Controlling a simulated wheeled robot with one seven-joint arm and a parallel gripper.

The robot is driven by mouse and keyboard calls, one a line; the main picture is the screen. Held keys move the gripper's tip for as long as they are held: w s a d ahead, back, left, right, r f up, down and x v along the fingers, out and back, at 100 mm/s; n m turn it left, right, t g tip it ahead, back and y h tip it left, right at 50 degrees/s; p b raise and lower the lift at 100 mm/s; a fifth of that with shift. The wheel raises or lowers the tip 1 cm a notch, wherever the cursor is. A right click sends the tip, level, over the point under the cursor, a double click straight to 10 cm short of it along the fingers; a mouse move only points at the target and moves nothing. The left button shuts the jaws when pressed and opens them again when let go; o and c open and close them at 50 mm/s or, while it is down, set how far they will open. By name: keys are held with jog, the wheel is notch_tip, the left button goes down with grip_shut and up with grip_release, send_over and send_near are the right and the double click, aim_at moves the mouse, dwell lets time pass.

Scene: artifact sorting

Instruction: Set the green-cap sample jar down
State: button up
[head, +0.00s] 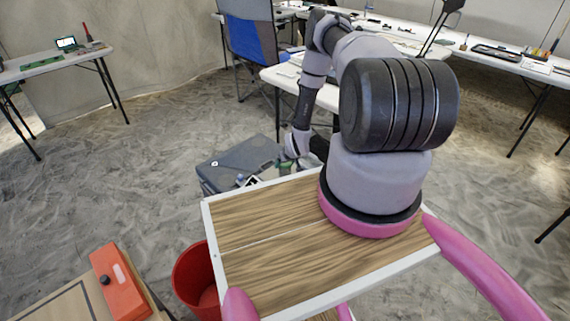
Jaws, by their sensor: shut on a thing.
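My arm reaches over the far edge of my wooden-topped base and bends down to a grey case (222,168) on the floor. My gripper (283,163) is low at the case's right side, small and partly hidden by my own wrist. It is shut on the green-cap sample jar, of which only a small dark greenish patch can be made out at the fingertips. Whether the jar touches the case top cannot be told. Small bluish and white items (247,181) lie on the near part of the case top, left of my gripper.
A red bin (196,279) and a table with an orange-red box (120,283) stand at the near left. A blue folding chair (252,40) and a long white table (272,76) are behind my arm. Open sandy floor lies left of the case.

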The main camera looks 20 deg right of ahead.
jog(key=o, duration=1.5)
jog(key=shift+r, duration=0.2)
jog(key=v, duration=1.2)
jog(key=w+r, duration=0.3)
jog(key=r, duration=0.7)
jog(key=w+r, duration=0.3)
jog(key=r, duration=0.6)
notch_tip(320, 180, up, 18)
jog(key=s+a+m, duration=0.1)
jog(key=s+m, duration=0.1)
jog(key=s, duration=0.1)
jog(key=s+a+r, duration=0.3)
jog(key=s+r, duration=0.5)
jog(key=s, duration=0.1)
jog(key=s+a+r+m+y, duration=0.1)
jog(key=s+a+r, duration=0.2)
jog(key=s+r, duration=0.5)
jog(key=s+a+r+m+y, duration=0.1)
jog(key=s+a+r, duration=0.2)
jog(key=s+r, duration=0.5)
jog(key=shift+s+a+r, duration=0.1)
jog(key=shift+s+r, duration=0.05)
jog(key=shift+s, duration=1.45)
